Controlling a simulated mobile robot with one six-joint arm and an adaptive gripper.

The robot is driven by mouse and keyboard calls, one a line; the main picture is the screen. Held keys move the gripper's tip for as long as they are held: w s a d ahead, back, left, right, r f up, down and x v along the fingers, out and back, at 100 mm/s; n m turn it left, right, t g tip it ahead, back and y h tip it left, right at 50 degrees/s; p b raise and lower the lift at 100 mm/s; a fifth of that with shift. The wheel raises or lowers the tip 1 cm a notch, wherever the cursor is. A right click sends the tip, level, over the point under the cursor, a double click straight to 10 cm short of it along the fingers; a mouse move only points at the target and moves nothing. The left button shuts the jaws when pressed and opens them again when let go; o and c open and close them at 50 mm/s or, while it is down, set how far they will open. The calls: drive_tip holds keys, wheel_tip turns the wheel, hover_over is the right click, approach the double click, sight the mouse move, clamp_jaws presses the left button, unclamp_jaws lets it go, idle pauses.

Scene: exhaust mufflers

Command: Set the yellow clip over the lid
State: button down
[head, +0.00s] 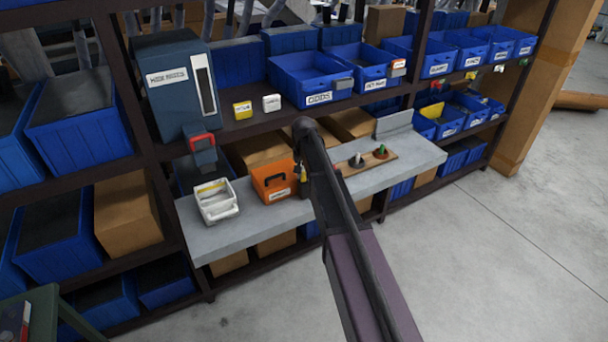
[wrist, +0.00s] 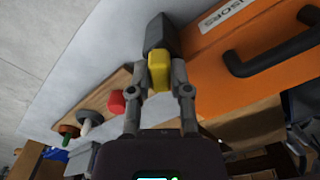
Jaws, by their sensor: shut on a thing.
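My gripper (wrist: 160,88) is shut on a yellow piece (wrist: 159,72), which looks like the yellow clip. In the wrist view it sits between the fingertips, directly against or just in front of a dark grey block (wrist: 161,36) on the grey worktop. I cannot tell whether the two touch, or whether that block bears the lid. In the head view the yellow piece (head: 303,177) shows small beside my arm, right of the orange box. My arm hides most of the gripper there.
An orange box (head: 273,184) with a black handle stands close beside the gripper. A white basket (head: 215,201) stands further left. A wooden board (head: 365,165) with pegs lies to the right; a red piece (wrist: 117,103) shows near it. The worktop's front right is clear.

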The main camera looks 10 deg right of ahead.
drive_tip(key=n, duration=0.3)
drive_tip(key=shift+n, duration=2.2)
drive_tip(key=c, duration=0.6)
unclamp_jaws()
drive_tip(key=shift+o, duration=0.2)
